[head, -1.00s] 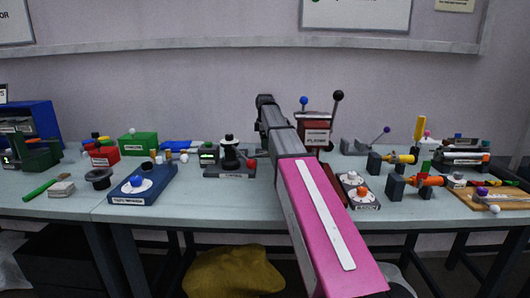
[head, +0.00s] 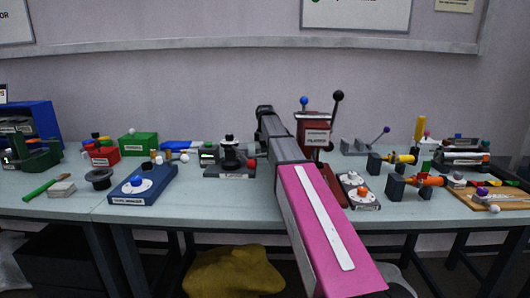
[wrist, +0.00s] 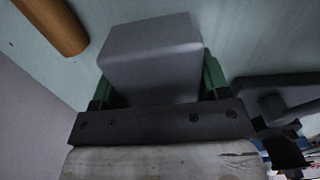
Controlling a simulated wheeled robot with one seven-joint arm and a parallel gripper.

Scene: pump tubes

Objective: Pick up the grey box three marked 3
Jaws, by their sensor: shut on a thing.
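The grey box (wrist: 150,58) shows in the wrist view as a plain grey block between the two green fingers of my gripper (wrist: 158,80). The fingers press on its left and right sides. I see no 3 on the faces in view. A pale blue-grey surface lies behind it, and I cannot tell whether the box touches it. In the head view my pink and grey arm reaches over the table and hides the gripper and the held box.
In the wrist view, an orange-brown cylinder (wrist: 55,25) lies at upper left and a dark grey part (wrist: 275,95) at right. In the head view, a red lever box (head: 317,130) stands behind my arm. A blue box (head: 143,186) sits left on the table.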

